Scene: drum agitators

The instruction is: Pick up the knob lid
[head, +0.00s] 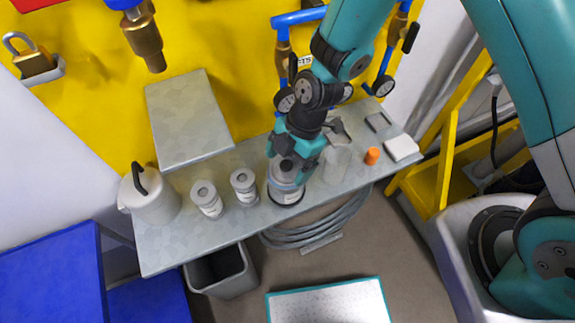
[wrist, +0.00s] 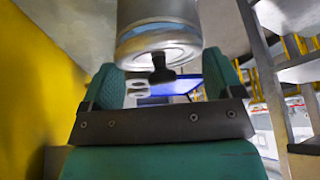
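The knob lid (head: 284,176) sits on a pale jar (head: 286,195) at the middle front of the grey shelf. Its dark knob also shows in the wrist view (wrist: 162,68), where the scene appears upside down and the jar hangs from the top edge. My gripper (head: 296,158) is over the lid, with its teal fingers pointing down. In the wrist view, my gripper (wrist: 166,82) is open, one finger to each side of the knob with a gap on both sides. Part of the lid is hidden by the fingers in the head view.
Two small grey canisters (head: 207,198) and a white jug (head: 150,195) stand left of the jar. A clear vessel (head: 336,163), an orange cap (head: 372,156) and a white block (head: 402,148) are to the right. A raised grey panel (head: 190,118) and yellow wall are behind.

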